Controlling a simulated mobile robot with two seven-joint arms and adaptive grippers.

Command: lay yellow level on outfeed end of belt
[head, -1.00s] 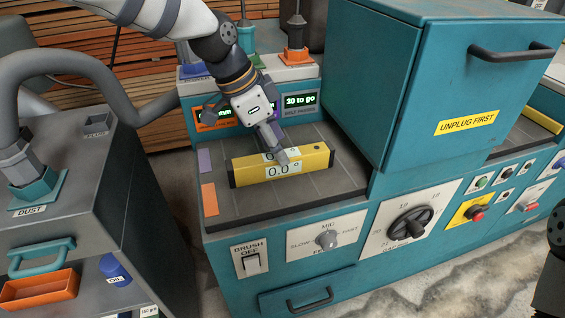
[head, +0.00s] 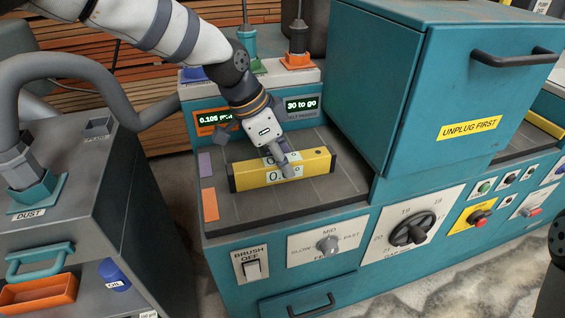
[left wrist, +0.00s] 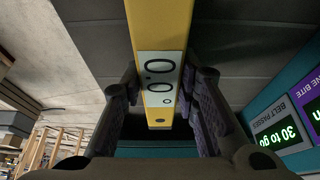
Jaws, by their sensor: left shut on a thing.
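The yellow level (head: 312,166) with dark end caps and white number displays lies along the dark belt (head: 330,192) at the machine's left end. It seems to rest on the belt, though any small gap beneath is hard to see. My left gripper (head: 286,176) reaches down over its middle and is shut on it; one finger covers part of the front display. In the left wrist view the level (left wrist: 160,25) runs between the two dark fingers (left wrist: 162,100), with its display facing the camera. My right gripper is not in view.
The teal machine housing (head: 375,90) stands right of this belt end. Small readout screens (head: 302,104) and levers (head: 298,40) stand behind it. Purple (head: 205,165) and orange (head: 210,204) patches mark the belt's left edge. A grey dust unit (head: 95,190) with a hose is at left.

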